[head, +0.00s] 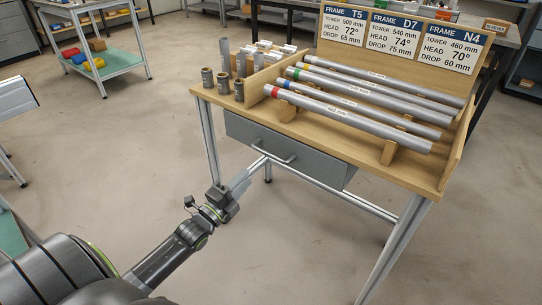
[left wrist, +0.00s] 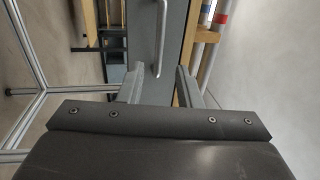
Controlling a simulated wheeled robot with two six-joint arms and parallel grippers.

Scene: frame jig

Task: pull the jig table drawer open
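The jig table (head: 415,178) has a grey drawer (head: 318,166) under its wooden top, and the drawer appears shut. Its bar handle (head: 272,153) runs along the middle of the front. The handle (left wrist: 161,38) also shows in the left wrist view, upright in the picture on the grey drawer front (left wrist: 175,50). My left gripper (head: 242,180) is below and left of the handle in the head view. In the left wrist view its fingers (left wrist: 158,75) are apart, with nothing between them, and the handle lies beyond the tips. My right gripper is not in view.
Metal tubes (head: 350,118) rest on wooden cradles on the table, with small cylinders (head: 222,84) at its left end. Frame cards (head: 395,35) stand at the back. Metal legs (head: 398,245) and a crossbar stand below. The floor in front is clear. A cart (head: 95,65) stands behind left.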

